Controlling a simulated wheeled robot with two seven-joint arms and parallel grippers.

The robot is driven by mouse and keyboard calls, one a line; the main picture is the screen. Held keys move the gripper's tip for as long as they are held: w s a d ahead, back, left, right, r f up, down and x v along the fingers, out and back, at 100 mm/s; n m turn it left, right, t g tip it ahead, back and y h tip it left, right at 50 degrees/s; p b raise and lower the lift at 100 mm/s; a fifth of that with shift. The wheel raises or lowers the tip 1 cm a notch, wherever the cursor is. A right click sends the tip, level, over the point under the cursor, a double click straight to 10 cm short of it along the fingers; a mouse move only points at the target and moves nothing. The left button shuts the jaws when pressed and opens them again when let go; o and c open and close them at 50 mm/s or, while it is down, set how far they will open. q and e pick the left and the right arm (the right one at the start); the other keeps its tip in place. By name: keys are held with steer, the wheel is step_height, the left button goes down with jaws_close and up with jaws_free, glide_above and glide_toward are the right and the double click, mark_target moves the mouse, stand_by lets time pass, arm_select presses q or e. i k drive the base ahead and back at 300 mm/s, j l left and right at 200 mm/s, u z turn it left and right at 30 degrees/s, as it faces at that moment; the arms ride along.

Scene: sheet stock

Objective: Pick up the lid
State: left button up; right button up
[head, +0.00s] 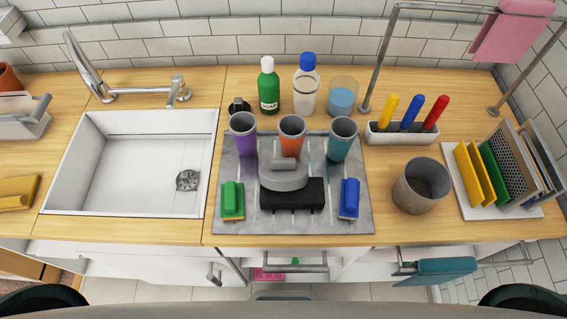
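A grey rounded piece with a raised handle, which looks like the lid (284,180), sits near the middle of the grey mat (245,165). It lies directly behind a black block (292,195) and overlaps its back edge in the picture; I cannot tell if it rests on it. Neither of my grippers shows in the head view, and nothing is touching the lid.
Purple (243,135), orange (291,137) and teal (342,140) cups stand close behind the lid. A green sponge (232,200) and a blue sponge (349,198) flank it. The sink (70,165) is left; a grey bin (420,186) and rack (490,207) are right.

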mark_target(279, 175)
steer(key=k, duration=0.65)
steer(key=z, duration=1.65)
steer(key=k+j, duration=0.55)
steer(key=k, duration=0.15)
